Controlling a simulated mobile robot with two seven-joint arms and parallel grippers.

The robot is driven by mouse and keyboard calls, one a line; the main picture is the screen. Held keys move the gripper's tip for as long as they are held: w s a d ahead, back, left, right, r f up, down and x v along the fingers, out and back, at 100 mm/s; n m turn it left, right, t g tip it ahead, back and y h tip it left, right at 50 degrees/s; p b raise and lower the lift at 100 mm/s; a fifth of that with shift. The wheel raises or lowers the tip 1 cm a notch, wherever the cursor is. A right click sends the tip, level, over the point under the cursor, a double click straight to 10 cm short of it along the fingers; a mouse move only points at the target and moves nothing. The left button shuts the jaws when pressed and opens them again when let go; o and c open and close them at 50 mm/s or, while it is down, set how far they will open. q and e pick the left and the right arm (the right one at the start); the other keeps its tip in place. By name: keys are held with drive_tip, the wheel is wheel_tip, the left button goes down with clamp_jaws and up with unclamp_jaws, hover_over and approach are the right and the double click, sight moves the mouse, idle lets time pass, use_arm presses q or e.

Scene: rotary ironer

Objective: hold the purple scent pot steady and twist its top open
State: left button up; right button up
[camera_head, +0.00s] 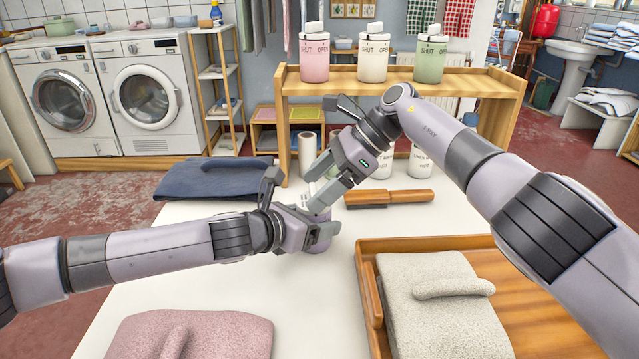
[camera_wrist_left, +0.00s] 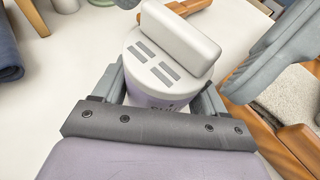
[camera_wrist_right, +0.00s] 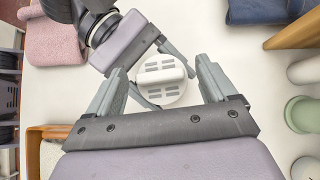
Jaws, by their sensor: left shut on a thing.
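The purple scent pot (camera_head: 319,247) stands on the white table and is mostly hidden by my grippers in the head view. In the left wrist view its purple body (camera_wrist_left: 150,99) sits between the fingers of my left gripper (camera_head: 318,226), which is shut on it. Its white top (camera_wrist_left: 160,62) has grey slots and a raised bar grip (camera_wrist_left: 180,38). My right gripper (camera_head: 319,186) is open above the pot. In the right wrist view the white top (camera_wrist_right: 160,92) shows between its spread fingers, which seem clear of the top.
A wooden tray (camera_head: 366,290) with grey folded cloth lies at right. A pink cloth (camera_head: 220,335) lies in front, and a dark blue cloth (camera_head: 215,180) behind. A wooden-handled brush (camera_head: 400,197) lies behind the pot. A shelf (camera_head: 440,80) bears pink, cream and green pots.

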drive_tip(key=v, duration=0.7)
drive_tip(key=shift+d+r, duration=0.2)
drive_tip(key=shift+r, duration=0.05)
drive_tip(key=c, duration=0.7)
drive_tip(key=shift+a, duration=0.1)
drive_tip(key=shift+c, duration=0.8)
drive_tip(key=s+a+r+m+t+h, duration=0.55)
drive_tip(key=m+h, duration=0.25)
drive_tip(key=m, duration=1)
drive_tip(key=shift+h, duration=0.3)
drive_tip(key=x, duration=1.1)
drive_tip(key=shift+a+f, duration=0.2)
drive_tip(key=shift+f, duration=0.05)
